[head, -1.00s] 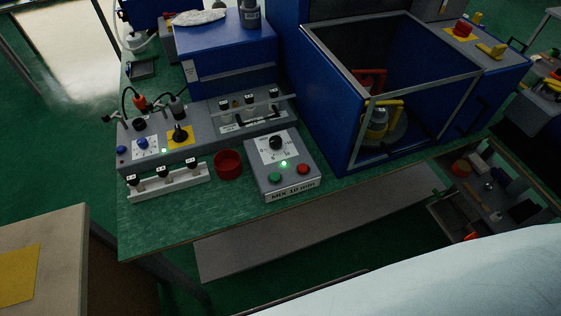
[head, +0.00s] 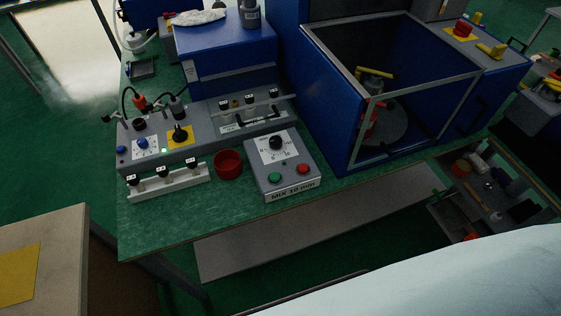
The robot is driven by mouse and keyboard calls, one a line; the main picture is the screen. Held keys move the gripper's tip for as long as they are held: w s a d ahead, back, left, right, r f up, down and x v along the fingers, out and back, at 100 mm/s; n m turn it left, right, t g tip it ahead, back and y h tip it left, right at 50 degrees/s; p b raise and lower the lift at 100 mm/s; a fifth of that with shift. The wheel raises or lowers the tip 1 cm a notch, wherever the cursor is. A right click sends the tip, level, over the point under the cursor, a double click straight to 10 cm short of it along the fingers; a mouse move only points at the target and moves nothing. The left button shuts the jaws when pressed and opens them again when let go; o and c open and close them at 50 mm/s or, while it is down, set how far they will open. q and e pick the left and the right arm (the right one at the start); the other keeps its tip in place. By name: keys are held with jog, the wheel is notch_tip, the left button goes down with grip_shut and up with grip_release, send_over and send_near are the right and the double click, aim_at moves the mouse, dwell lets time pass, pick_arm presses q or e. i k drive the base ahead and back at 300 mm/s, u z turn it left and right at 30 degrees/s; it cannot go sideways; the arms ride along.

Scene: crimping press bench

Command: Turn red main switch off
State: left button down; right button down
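A red knob (head: 463,28) sits on a yellow plate on the grey top at the right of the blue open-topped machine (head: 330,97). It is the only red knob on a yellow plate that I see; its exact position is too small to tell. A black rotary switch (head: 180,134) on another yellow plate is on the grey control panel at the left. A green lamp (head: 164,150) is lit on that panel. Neither of my grippers is in view.
A grey "MIX 10 min" box (head: 282,165) carries a dial, a green button (head: 274,178) and a red button (head: 303,169). A red cup (head: 228,163) stands beside it. A yellow part (head: 491,50) is near the red knob. The front left of the green bench is clear.

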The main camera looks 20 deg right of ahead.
aim_at(462, 29)
jog(key=z, duration=3.3)
jog(key=i, duration=1.35)
jog(key=u, duration=1.55)
